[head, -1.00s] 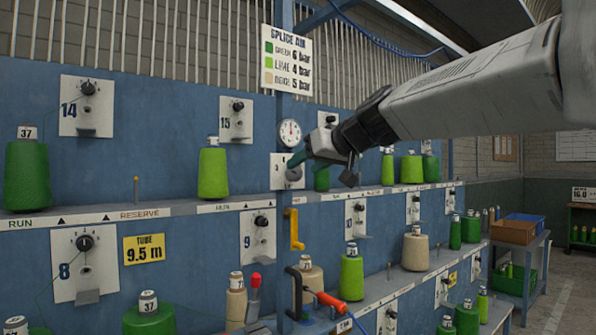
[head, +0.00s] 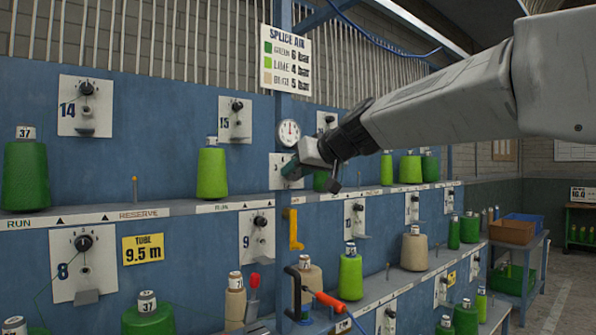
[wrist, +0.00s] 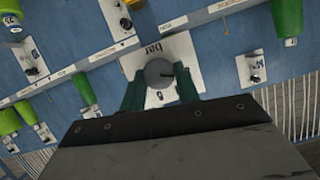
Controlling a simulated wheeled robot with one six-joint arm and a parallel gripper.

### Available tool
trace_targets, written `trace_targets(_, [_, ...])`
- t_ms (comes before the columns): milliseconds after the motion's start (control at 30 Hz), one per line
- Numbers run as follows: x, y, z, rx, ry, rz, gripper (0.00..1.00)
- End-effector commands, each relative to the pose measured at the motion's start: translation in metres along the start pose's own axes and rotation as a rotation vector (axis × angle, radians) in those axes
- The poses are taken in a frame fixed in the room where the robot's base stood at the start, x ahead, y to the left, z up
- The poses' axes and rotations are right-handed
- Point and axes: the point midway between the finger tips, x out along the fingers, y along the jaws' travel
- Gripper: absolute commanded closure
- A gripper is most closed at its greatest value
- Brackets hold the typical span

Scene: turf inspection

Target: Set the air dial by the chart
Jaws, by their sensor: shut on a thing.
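The air dial is a grey round knob (wrist: 158,73) with a dark pointer mark, on a white plate (wrist: 180,50) lettered "bar". My gripper (wrist: 160,88) has its two green fingers on either side of the knob, shut on it. In the head view my gripper (head: 290,171) covers most of the dial's plate, so its setting is hidden there. The SPLICE AIR chart (head: 287,60) hangs above and reads green 6 bar, lime 4 bar, beige 5 bar. A round white gauge (head: 289,133) sits just above the dial; its needle is too small to read.
A lime cone (head: 212,173) stands on the shelf left of the dial, and a green cone (head: 321,181) is partly behind my gripper. A yellow sign (head: 143,248) reads TUBE 9.5 m.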

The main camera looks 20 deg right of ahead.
Motion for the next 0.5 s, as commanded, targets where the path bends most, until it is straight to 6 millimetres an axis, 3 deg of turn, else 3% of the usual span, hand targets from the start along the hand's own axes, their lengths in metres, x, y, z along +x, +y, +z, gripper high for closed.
trace_targets(267, [0.0001,0.0014,0.0002,0.091,0.0,-0.038,0.91])
trace_targets(500, [0.0006,0.0037,0.0008,0.269,-0.001,-0.111,0.91])
